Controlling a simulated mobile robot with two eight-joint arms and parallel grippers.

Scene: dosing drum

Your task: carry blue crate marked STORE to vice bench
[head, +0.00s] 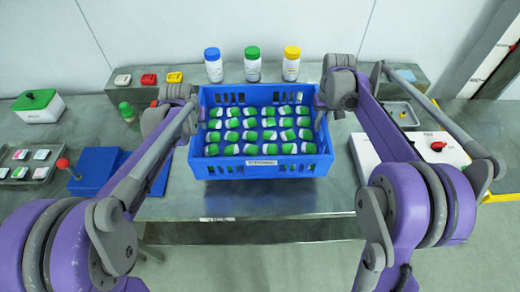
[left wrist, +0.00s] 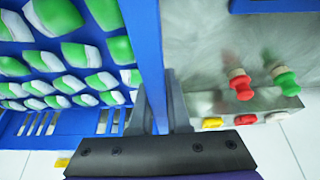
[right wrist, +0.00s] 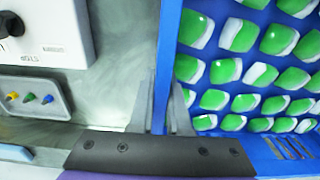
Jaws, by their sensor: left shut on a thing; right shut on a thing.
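The blue crate (head: 260,171) is in the middle of the head view, over the metal worktop. Its front label is too small to read. Rows of green-and-white packs (head: 263,135) fill it. My left gripper (left wrist: 158,105) is shut on the crate's left side wall, with a finger on each face of it. My right gripper (right wrist: 163,100) is shut on the right side wall in the same way. The crate looks level. I cannot tell whether its bottom touches the worktop. I cannot make out a vice in any view.
The metal worktop (head: 270,204) has bare room in front of the crate. Bottles with blue (head: 213,65), green (head: 252,65) and yellow (head: 291,64) caps stand behind it. A blue block (head: 97,168) lies left, a white control box (head: 436,147) right. A green-lidded box (head: 38,106) stands far left.

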